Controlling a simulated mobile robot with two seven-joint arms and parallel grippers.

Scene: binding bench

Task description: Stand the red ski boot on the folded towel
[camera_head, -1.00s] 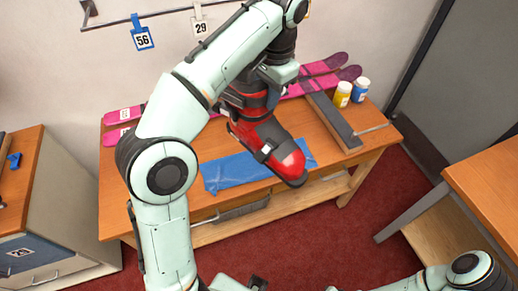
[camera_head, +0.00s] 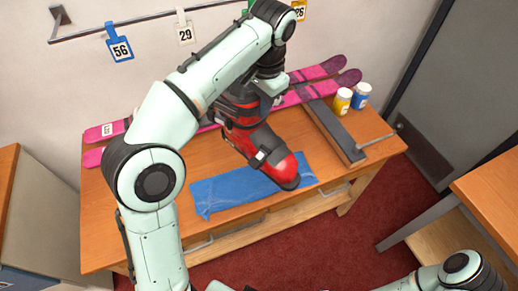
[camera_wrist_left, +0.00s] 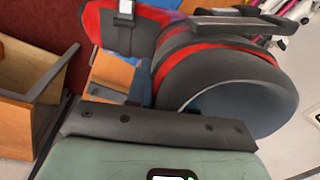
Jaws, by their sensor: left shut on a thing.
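The red ski boot (camera_head: 262,146) with black cuff and buckles is in my left gripper (camera_head: 262,90), which is shut on its upper part. In the head view the boot is over the bench, its toe pointing to the lower right and overlapping the right part of the blue folded towel (camera_head: 222,192). I cannot tell whether the sole touches the towel. In the left wrist view the boot's open cuff (camera_wrist_left: 235,95) fills the right side, close to the gripper. My left arm hides part of the boot's top. My right gripper is not in view.
Pink skis (camera_head: 318,90) lie along the back of the wooden bench (camera_head: 120,225). A dark bar (camera_head: 335,132) with a handle lies right of the boot. Yellow (camera_head: 342,101) and blue (camera_head: 361,95) jars stand at the back right.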

